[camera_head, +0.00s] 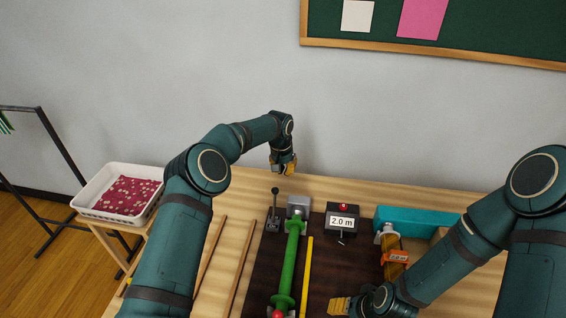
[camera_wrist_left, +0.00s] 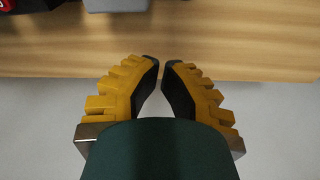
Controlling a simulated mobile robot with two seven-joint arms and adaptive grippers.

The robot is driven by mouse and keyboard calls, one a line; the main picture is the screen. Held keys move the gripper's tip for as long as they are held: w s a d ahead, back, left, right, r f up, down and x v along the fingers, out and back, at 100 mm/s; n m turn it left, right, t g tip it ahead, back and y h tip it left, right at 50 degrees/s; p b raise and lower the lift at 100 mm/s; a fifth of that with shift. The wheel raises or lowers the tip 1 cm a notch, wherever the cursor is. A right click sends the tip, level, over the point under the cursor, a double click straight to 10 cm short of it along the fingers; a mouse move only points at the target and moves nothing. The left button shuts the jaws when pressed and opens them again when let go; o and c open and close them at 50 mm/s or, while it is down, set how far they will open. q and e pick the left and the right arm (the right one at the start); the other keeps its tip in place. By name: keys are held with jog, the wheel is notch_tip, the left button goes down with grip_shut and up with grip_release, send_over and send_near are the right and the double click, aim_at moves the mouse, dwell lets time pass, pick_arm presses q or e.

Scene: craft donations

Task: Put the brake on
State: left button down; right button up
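A small lever with a dark knob (camera_head: 274,207) stands roughly upright on a grey base at the back of the table. It is left of the grey block (camera_head: 299,202) at the end of the green reel bar (camera_head: 290,262). No label shows it as the brake. My left gripper (camera_head: 284,168) hangs pointing down behind and above the lever, apart from it and empty. In the left wrist view its fingertips (camera_wrist_left: 161,64) nearly meet, over the table's back edge. My right gripper (camera_head: 340,305) is low at the front, partly hidden by my right arm.
A black box reading 2.0 m (camera_head: 342,222), with a red button, stands right of the reel. A yellow stick (camera_head: 307,275) lies beside the reel. A white basket (camera_head: 95,196) with red cloth stands left.

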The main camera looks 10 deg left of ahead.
jog(key=shift+r, duration=0.25)
pick_arm(q)
jog(key=shift+s+a+f+p, duration=0.15)
jog(key=shift+s+f+p, duration=0.1)
jog(key=shift+s+f, duration=0.6)
jog(key=shift+s+a+f+p, duration=0.1)
jog(key=shift+s+f+p, duration=0.1)
jog(key=shift+s+f, duration=0.55)
pick_arm(e)
jog(key=shift+r, duration=0.35)
